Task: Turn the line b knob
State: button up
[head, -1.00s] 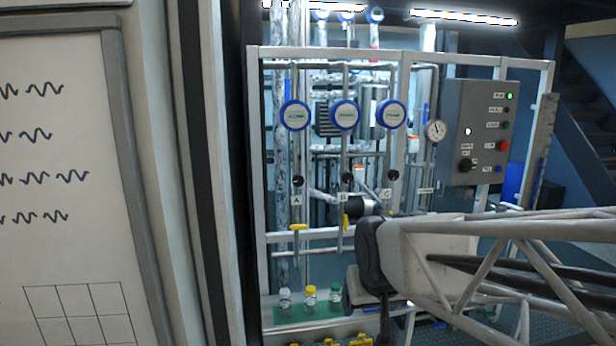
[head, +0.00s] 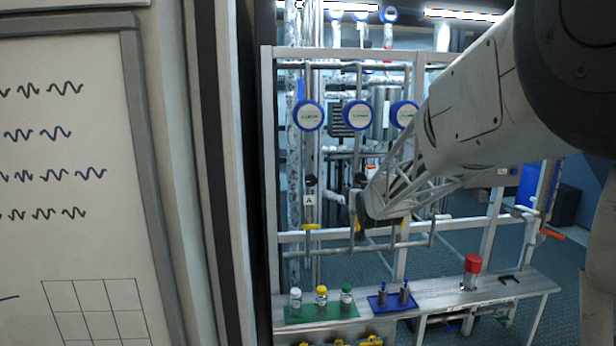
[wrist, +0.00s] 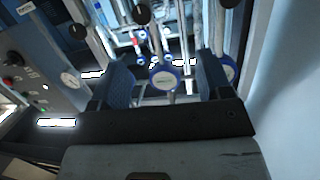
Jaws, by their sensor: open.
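The line B knob (wrist: 141,14) appears as the middle of three black round knobs at the top of the wrist view, which is upside down. My gripper (wrist: 166,74) is open and empty, its two blue-padded fingers apart. A blue-rimmed gauge (wrist: 164,78) shows beyond and between them, and the knob lies outside the gap. In the head view, line A's knob (head: 310,180) and its label A (head: 310,200) are clear. My arm's end covers the area right of it, so the B label is hidden and my fingers cannot be made out.
Blue-rimmed gauges (head: 309,115) sit above on the pipe frame. Below is a bench with a green tray (head: 322,313) of bottles, a blue tray (head: 390,303) and a red-topped item (head: 473,266). A whiteboard (head: 60,150) stands left.

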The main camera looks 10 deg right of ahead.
aim_at(361, 180)
jog(key=w+d+f+t, duration=0.1)
jog(key=w+d+t, duration=0.1)
jog(key=w, duration=0.3)
jog(key=w+d+f+t, duration=0.2)
jog(key=w, duration=0.3)
jog(key=w+d+f+t, duration=0.1)
jog(key=w+d+t, duration=0.1)
jog(key=w, duration=0.3)
jog(key=shift+w+d+f+t+y, duration=0.2)
jog(key=shift+w+t+y, duration=0.1)
jog(key=shift+t, duration=0.1)
jog(key=shift+r, duration=0.1)
jog(key=shift+x, duration=3.85)
jog(key=shift+a, duration=0.1)
jog(key=shift+c, duration=0.5)
jog(key=c, duration=0.8)
